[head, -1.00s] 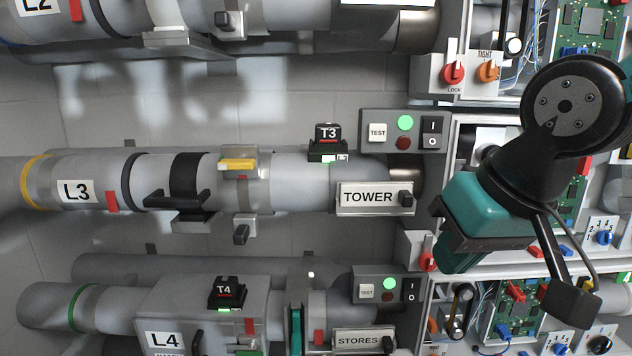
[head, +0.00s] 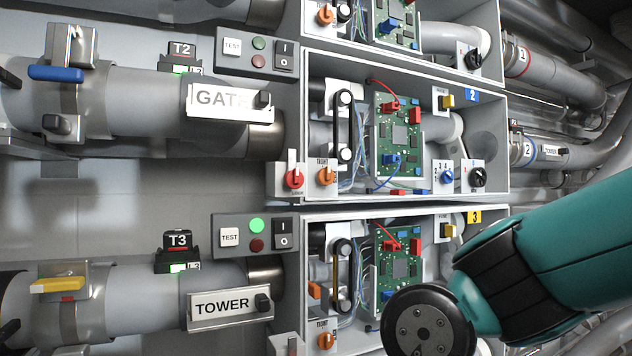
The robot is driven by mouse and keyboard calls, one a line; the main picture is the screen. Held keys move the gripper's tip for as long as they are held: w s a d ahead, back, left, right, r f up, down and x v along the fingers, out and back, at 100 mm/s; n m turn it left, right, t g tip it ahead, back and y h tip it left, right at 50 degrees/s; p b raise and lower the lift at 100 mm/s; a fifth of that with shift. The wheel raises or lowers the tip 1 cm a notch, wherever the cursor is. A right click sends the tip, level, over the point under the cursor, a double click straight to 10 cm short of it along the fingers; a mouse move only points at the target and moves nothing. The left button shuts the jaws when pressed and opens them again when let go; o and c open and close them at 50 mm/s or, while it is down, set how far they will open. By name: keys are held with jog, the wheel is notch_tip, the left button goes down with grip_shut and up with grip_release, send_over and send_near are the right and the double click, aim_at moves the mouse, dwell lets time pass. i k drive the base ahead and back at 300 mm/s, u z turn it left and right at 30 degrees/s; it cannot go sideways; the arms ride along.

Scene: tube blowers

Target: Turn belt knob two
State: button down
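In the head view, the box marked with a blue 2 (head: 472,96) stands open in the middle. Inside it a black belt (head: 336,125) runs between two pulleys at the left. Below the belt is an orange knob (head: 325,175) under a "TIGHT" label, on a white plate. A red knob (head: 294,180) with a white upright lever sits just left of it. My arm comes in from the right, with its black round joint at the bottom. My gripper is out of the picture, so its opening is hidden.
Box three (head: 475,217) lies below, with its own belt and orange knob (head: 326,341); my arm covers part of its right side. Box two also holds a green circuit board (head: 400,138), a blue knob (head: 447,175) and a black knob (head: 478,178). Pipes (head: 555,80) run at the right.

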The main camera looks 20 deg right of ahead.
aim_at(325, 176)
jog(key=k, duration=1.65)
jog(key=z, duration=0.4)
jog(key=i, duration=1.4)
jog(key=u, duration=1.45)
